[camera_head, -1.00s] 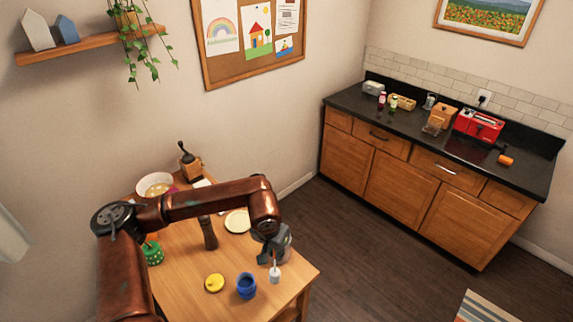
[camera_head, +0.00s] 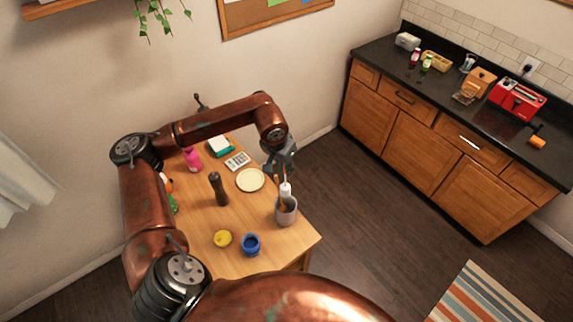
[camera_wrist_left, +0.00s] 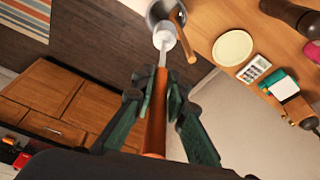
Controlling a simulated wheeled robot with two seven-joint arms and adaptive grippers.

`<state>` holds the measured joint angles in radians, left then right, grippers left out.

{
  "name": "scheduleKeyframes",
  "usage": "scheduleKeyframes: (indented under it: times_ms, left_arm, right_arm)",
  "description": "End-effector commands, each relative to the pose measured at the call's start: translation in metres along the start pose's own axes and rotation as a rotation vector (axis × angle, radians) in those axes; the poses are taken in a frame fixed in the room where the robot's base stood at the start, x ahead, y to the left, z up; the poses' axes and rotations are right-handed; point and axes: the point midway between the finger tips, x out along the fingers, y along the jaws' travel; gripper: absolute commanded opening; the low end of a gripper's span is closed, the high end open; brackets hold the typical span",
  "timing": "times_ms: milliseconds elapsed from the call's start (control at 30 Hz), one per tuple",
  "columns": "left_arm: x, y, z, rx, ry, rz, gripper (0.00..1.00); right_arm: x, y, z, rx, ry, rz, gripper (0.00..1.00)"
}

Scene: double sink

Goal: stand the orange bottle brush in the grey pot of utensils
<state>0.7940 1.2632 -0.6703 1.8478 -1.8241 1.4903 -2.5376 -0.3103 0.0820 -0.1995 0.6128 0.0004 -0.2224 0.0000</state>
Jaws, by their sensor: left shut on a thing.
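My left gripper (camera_head: 283,160) is shut on the orange handle of the bottle brush (camera_wrist_left: 154,125), with the handle between its fingers in the left wrist view. The brush hangs head down, its white head (camera_head: 285,190) at the mouth of the grey pot (camera_head: 287,213). Whether the head is inside the rim or just above it, I cannot tell. The pot stands near the table's right edge. In the left wrist view the brush head partly covers the pot (camera_wrist_left: 156,12), and a wooden utensil handle (camera_wrist_left: 181,35) sticks out of it. My right gripper is not in view.
A blue cup (camera_head: 251,245) and a yellow round item (camera_head: 222,239) stand left of the pot. A cream plate (camera_head: 250,180), dark pepper mill (camera_head: 218,188) and calculator (camera_head: 237,161) lie further back. The wooden table (camera_head: 205,262) ends just right of the pot.

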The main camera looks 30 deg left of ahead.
Motion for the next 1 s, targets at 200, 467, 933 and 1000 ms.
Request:
scheduleKeyframes:
  times_ms: [200, 467, 933, 1000]
  left_arm:
    - [0.018, 0.002, 0.004, 0.002, -0.001, 0.002, 0.00]
    - [0.037, 0.002, 0.009, 0.002, -0.002, 0.002, 0.00]
    - [0.074, 0.002, 0.018, 0.002, 0.000, 0.001, 0.00]
    - [0.079, 0.002, 0.019, 0.002, 0.000, 0.002, 0.00]
  right_arm:
    - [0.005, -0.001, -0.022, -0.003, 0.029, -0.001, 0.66]
    - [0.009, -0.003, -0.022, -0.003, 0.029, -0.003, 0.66]
    - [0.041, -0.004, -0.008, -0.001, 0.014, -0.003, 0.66]
    - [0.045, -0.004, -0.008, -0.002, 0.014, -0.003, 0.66]
